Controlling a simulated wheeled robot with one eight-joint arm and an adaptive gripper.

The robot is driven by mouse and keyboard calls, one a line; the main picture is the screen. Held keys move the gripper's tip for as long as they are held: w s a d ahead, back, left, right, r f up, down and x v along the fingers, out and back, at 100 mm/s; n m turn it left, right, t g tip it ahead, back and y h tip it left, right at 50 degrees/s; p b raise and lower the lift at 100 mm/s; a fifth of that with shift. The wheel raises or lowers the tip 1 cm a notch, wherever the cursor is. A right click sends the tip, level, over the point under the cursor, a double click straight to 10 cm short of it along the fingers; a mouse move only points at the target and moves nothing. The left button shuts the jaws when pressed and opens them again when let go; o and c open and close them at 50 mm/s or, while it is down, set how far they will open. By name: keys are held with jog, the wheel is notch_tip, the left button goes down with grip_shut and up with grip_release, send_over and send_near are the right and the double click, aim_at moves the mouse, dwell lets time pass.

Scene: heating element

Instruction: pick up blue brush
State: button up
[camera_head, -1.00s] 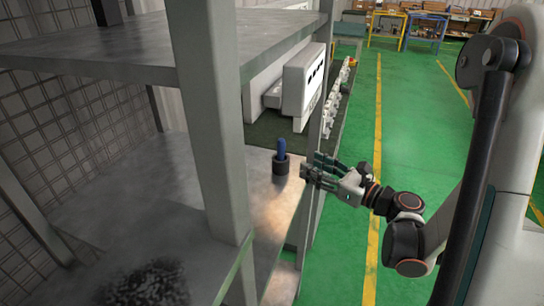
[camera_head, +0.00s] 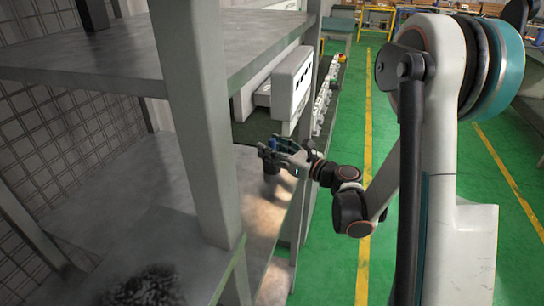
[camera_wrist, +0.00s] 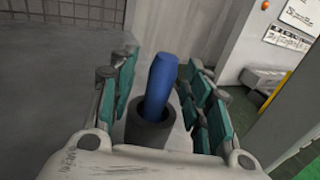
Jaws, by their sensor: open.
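The blue brush (camera_wrist: 161,82) stands slightly tilted in a dark round cup (camera_wrist: 150,130) in the wrist view. It is between the two open fingers of my gripper (camera_wrist: 160,95), with a visible gap to the finger on each side. Whether the brush's lower end touches the cup's bottom is hidden.
The lower metal shelf (camera_head: 255,225) holds the cup. A grey shelf post (camera_head: 195,120) stands left of my gripper, and an upper shelf (camera_head: 130,50) is above. A white box-shaped machine (camera_head: 290,85) is behind. A dark granular patch (camera_head: 145,287) lies at front left.

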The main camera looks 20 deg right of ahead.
jog(key=shift+w, duration=0.1)
grip_shut()
jog(key=shift+r, duration=0.1)
